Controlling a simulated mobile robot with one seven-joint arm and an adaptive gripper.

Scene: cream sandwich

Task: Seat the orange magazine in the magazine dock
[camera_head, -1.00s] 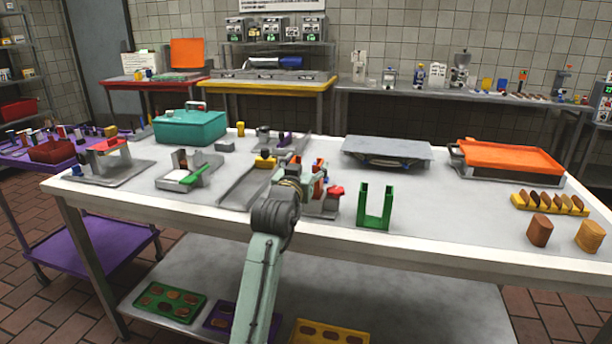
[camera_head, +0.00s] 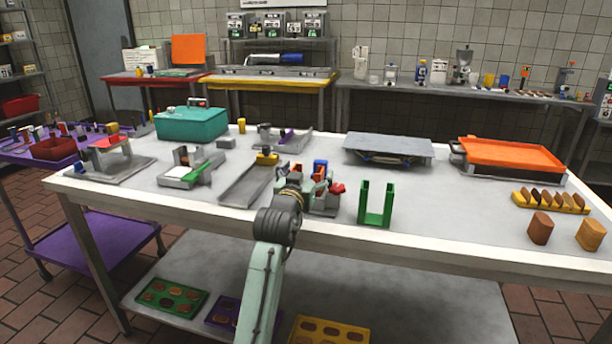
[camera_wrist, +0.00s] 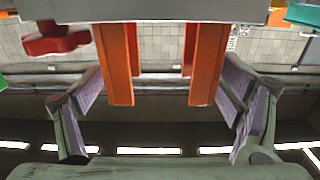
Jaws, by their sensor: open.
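The orange magazine shows in the wrist view as two orange uprights (camera_wrist: 117,65), joined to a grey block (camera_wrist: 160,10) across the top of that upside-down-looking picture. The block appears to be part of the magazine dock; how deep the magazine sits in it is hidden. My gripper (camera_wrist: 162,88) is open, with a purple-padded finger on each side of the uprights and gaps between. In the head view, the grey dock (camera_head: 325,207) with a red knob (camera_head: 337,188) stands near the table's front edge, partly behind my wrist. The orange magazine is mostly hidden there.
A green U-shaped holder (camera_head: 376,208) stands just right of the dock. A grey channel (camera_head: 246,186) lies to the left. A blue piece (camera_head: 320,167) shows behind the dock. Orange tray (camera_head: 510,153) and brown blocks (camera_head: 540,229) are at right. The front middle-right tabletop is clear.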

